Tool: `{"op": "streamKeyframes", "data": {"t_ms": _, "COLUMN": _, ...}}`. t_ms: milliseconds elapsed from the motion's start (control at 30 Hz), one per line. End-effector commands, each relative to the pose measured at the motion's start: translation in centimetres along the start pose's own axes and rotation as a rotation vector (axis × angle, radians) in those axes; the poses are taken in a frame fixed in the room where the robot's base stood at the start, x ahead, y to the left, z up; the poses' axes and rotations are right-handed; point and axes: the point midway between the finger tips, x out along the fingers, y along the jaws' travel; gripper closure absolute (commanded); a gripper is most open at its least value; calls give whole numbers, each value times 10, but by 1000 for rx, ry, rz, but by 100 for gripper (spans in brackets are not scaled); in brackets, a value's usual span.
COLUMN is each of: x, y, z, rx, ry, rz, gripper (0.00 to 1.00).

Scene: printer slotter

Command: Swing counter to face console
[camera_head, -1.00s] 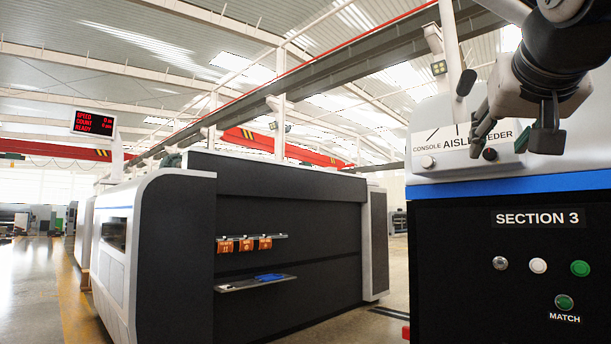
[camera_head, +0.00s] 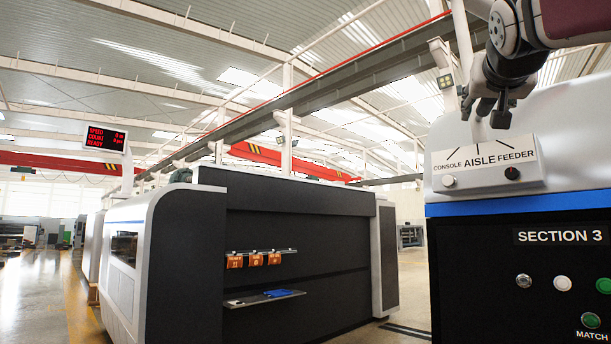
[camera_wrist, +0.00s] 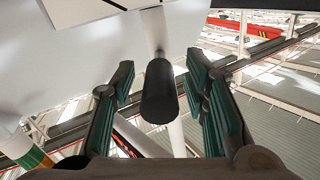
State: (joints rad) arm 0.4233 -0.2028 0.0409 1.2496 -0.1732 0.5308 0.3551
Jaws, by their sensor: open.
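The counter (camera_head: 106,138), a dark display with red SPEED, COUNT and READY text, sits on a white post at the left and its lit face shows to me. On the right cabinet, a slanted panel (camera_head: 478,178) reads CONSOLE, AISLE, FEEDER from left to right. A lever's pale stem (camera_head: 482,131) rises from its middle, near the AISLE mark. My gripper (camera_head: 488,112) is at the top of this lever and hides its grip. In the wrist view, the black grip (camera_wrist: 160,92) stands between the green-padded open fingers (camera_wrist: 163,95), with gaps on both sides.
The SECTION 3 cabinet (camera_head: 470,270) carries a silver knob (camera_head: 524,281), a white button (camera_head: 562,283) and green buttons. A large dark printer (camera_head: 300,220) fills the middle; open floor (camera_head: 40,300) lies left.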

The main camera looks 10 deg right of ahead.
Motion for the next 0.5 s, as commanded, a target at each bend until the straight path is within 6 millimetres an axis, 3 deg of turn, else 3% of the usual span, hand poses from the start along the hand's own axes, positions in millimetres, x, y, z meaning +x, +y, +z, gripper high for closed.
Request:
{"op": "streamKeyframes", "data": {"t_ms": 200, "x": 29, "y": 0, "z": 0, "rx": -2, "ry": -1, "rz": 0, "gripper": 59}}
{"op": "streamKeyframes", "data": {"t_ms": 500, "x": 40, "y": 0, "z": 0, "rx": -1, "ry": 0, "rz": 0, "gripper": 59}}
